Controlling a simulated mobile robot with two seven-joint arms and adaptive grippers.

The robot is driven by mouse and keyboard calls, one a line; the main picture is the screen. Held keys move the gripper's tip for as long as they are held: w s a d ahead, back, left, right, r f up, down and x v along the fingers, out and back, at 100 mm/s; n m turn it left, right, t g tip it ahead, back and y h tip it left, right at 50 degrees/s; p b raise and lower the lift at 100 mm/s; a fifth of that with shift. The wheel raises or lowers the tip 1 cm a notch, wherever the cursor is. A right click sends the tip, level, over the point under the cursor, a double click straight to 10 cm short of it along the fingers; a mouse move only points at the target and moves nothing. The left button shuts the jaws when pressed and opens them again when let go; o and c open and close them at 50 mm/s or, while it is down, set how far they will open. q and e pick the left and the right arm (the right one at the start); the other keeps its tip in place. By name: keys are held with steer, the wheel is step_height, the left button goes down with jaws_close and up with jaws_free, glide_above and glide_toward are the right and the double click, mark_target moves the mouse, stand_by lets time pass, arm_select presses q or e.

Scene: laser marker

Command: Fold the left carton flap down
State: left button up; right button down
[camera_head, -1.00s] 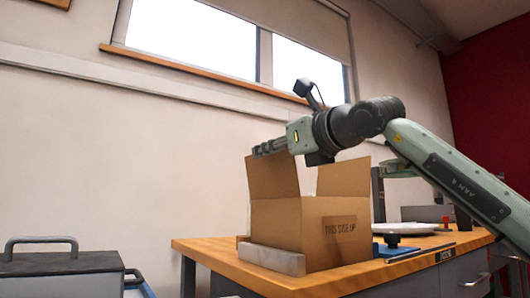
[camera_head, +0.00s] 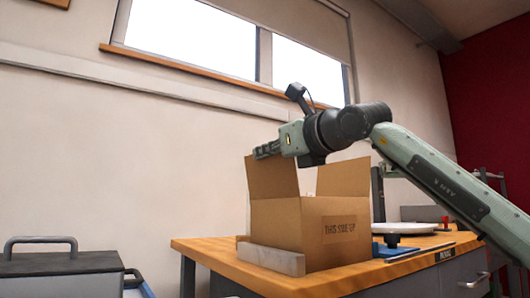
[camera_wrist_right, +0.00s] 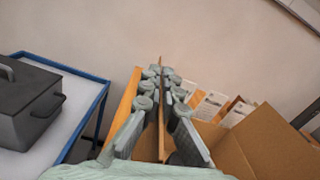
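The brown cardboard carton (camera_head: 275,222) stands on the wooden bench with its flaps up. Its left flap (camera_head: 272,178) stands nearly upright, leaning a little outward. In the right wrist view the left flap (camera_wrist_right: 161,115) shows edge-on as a thin brown line between my fingers. My right gripper (camera_head: 267,150) is at the top edge of this flap. In the right wrist view my right gripper (camera_wrist_right: 161,75) has its fingers close against both faces of the flap and looks shut on it. The right flap (camera_head: 344,177) also stands up. My left gripper is not in view.
A pale block (camera_head: 272,260) lies against the carton's base on the wooden bench (camera_head: 215,249). A white plate (camera_head: 405,228) and a blue fixture (camera_head: 392,250) are right of the carton. A dark lidded case (camera_head: 60,275) stands at the lower left. Several papers (camera_wrist_right: 210,105) show inside or behind the carton.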

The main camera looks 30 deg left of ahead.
steer(key=shift+w+d, duration=0.1)
steer(key=shift+w, duration=0.05)
steer(key=shift+w+d+f+m+b, duration=0.15)
steer(key=shift+w+d+m, duration=0.3)
steer(key=shift+w+m, duration=0.5)
steer(key=shift+w+d+m+b, duration=0.15)
steer(key=shift+w+d+m, duration=0.35)
steer(key=shift+m, duration=0.9)
steer(key=shift+w+d+f+m+b, duration=0.15)
steer(key=shift+w+d+m, duration=0.25)
steer(key=shift+w+m, duration=0.6)
steer(key=shift+s+m, duration=0.2)
steer(key=shift+m, duration=0.05)
steer(key=c, duration=1.8)
jaws_free()
steer(key=v, duration=1.2)
